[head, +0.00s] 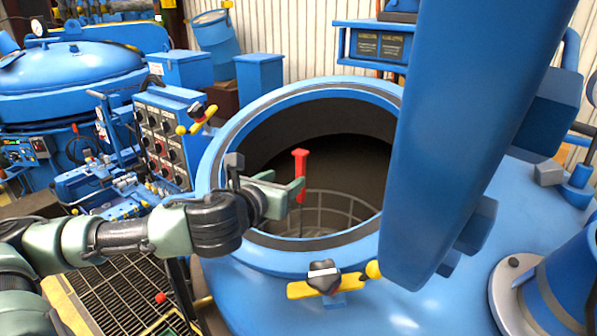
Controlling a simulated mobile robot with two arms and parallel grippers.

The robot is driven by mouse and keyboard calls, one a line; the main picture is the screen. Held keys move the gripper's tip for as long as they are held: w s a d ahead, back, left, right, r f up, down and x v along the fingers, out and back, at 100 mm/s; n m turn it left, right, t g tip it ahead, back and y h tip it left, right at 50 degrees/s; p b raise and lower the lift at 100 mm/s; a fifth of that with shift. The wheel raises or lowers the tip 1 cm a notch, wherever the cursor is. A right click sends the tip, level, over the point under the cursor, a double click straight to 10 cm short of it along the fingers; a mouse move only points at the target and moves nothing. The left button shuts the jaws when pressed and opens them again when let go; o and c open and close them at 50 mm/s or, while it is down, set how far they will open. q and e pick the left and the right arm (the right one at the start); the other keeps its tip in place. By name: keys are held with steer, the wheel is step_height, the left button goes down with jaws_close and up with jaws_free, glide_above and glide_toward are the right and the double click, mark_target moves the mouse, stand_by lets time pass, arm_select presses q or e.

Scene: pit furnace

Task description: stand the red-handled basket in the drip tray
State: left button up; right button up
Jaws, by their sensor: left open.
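The basket (335,205) is a round grey wire frame inside the dark furnace mouth. Its red handle (301,163) stands upright as a post with a short crossbar on top. My left gripper (284,187) is open and reaches in over the furnace rim from the left. Its fingertips are right at the red handle, one overlapping it in the picture; I cannot tell whether they touch. The basket's lower part is hidden in shadow and behind the rim. I cannot make out the drip tray for certain. My right gripper is not in view.
The blue furnace rim (262,257) surrounds the opening. A large blue upright slab (465,130) blocks the right side. A yellow-handled clamp (322,282) sits on the front rim. A control box (165,135) stands at left, above floor grating (115,295).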

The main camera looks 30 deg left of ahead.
mark_target(299, 169)
arm_select(q)
steer(key=b+x, duration=0.1)
steer(key=x, duration=0.5)
steer(key=shift+w+a, duration=0.15)
steer(key=shift+p+x, duration=0.55)
steer(key=shift+x, duration=0.45)
steer(key=shift+w+a, duration=0.1)
steer(key=shift+w, duration=0.3)
steer(key=shift+w+a+f+p, duration=0.1)
steer(key=shift+w+p, duration=0.2)
steer(key=shift+w, duration=0.15)
steer(key=shift+w+f, duration=0.15)
steer(key=shift+w, duration=0.05)
jaws_close()
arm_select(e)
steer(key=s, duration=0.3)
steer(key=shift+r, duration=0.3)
